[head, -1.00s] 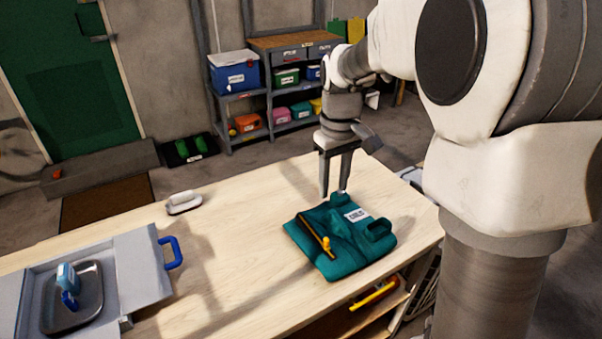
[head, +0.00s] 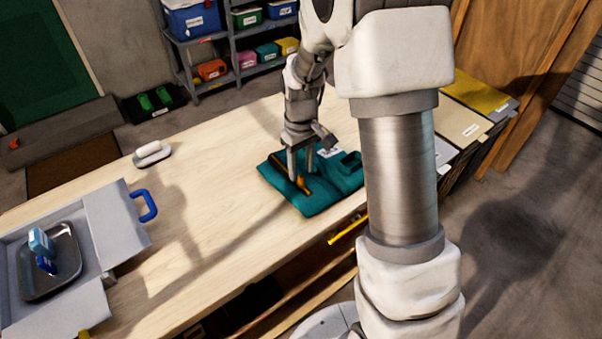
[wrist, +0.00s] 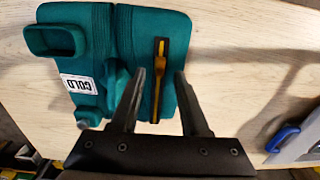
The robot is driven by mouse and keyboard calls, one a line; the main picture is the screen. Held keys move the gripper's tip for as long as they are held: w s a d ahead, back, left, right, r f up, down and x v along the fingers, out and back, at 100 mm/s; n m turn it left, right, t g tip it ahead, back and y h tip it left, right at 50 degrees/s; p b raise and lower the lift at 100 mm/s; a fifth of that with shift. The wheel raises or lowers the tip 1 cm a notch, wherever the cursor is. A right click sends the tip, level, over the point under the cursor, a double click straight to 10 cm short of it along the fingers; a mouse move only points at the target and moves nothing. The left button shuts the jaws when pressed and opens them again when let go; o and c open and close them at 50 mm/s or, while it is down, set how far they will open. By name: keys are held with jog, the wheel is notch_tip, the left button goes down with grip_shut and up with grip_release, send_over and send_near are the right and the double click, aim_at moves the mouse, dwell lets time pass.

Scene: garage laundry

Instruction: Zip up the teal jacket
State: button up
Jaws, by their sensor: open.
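The teal jacket (head: 318,197) lies folded on the wooden table, with a dark zipper strip and a yellow-orange zipper pull (head: 302,185) on its left part. In the wrist view the jacket (wrist: 112,30) shows a white label reading "GOLD" (wrist: 79,84), and the pull (wrist: 160,64) sits on the zipper between my fingers. My gripper (head: 301,174) is over the jacket, pointing down. In the wrist view my gripper (wrist: 165,80) is open, one finger on each side of the zipper strip, with nothing clamped. Whether the fingertips touch the cloth is unclear.
A grey case (head: 112,220) with a blue handle holds a metal tray with a blue item at the table's left. A white-handled brush or iron-like item (head: 152,153) lies near the far edge. The table's middle is clear. Shelves (head: 215,84) with colored bins stand behind.

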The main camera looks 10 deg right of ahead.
aim_at(301, 180)
jog(key=shift+f, duration=1.2)
grip_shut()
dwell(0.6)
